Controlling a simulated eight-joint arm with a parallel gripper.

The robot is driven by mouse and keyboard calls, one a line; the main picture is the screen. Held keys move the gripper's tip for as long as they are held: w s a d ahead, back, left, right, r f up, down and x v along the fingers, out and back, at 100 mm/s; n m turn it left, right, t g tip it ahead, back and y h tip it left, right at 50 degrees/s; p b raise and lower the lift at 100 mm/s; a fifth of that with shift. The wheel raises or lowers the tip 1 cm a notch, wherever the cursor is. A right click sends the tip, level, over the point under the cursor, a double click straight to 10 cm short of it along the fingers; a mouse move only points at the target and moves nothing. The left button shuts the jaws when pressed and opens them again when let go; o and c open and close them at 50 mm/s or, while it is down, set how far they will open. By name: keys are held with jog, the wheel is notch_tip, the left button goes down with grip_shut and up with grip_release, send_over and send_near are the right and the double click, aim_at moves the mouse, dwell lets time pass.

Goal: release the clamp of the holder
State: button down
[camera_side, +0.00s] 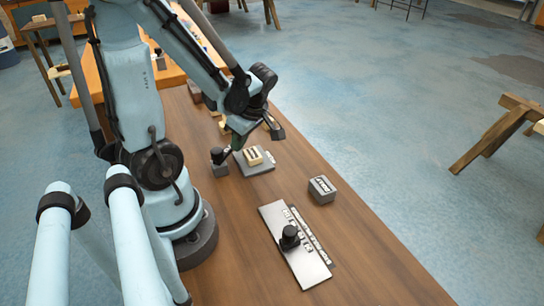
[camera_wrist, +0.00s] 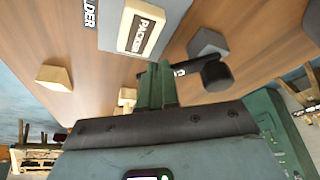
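The holder (camera_side: 262,168) is a grey plate on the wooden bench. A pale block (camera_side: 253,155) rests on it. In the wrist view the holder (camera_wrist: 112,38) is at the top, cut by the frame edge, and the lettered block (camera_wrist: 143,32) lies on it. A dark bar (camera_wrist: 183,70) with partly hidden lettering, seemingly the clamp, is beside the holder. My gripper (camera_side: 236,146) points down between the holder and a black-knobbed grey block. In the wrist view its green fingers (camera_wrist: 157,72) are close together and overlap the bar; contact is unclear.
The black-knobbed grey block (camera_side: 220,167) stands close left of the holder; its knob (camera_wrist: 217,76) shows in the wrist view. A lettered grey block (camera_side: 322,190) and a metal plate with a black knob (camera_side: 296,250) lie nearer the camera. The bench's front right is clear.

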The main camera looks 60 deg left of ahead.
jog(key=a+n, duration=0.1)
jog(key=n, duration=0.1)
jog(key=s+a+n+g+h, duration=0.1)
jog(key=n, duration=0.1)
jog(key=shift+a, duration=0.15)
jog(key=shift+s+a, duration=0.65)
jog(key=shift+s, duration=0.15)
jog(key=shift+s+a, duration=0.1)
jog(key=shift+s, duration=0.05)
jog(key=shift+w, duration=0.55)
jog(key=w, duration=0.3)
jog(key=shift+w+r, duration=0.1)
jog(key=shift+r, duration=0.15)
jog(key=a+v, duration=0.2)
jog(key=v, duration=0.7)
jog(key=shift+w+d+r, duration=0.2)
jog(key=shift+w, duration=0.2)
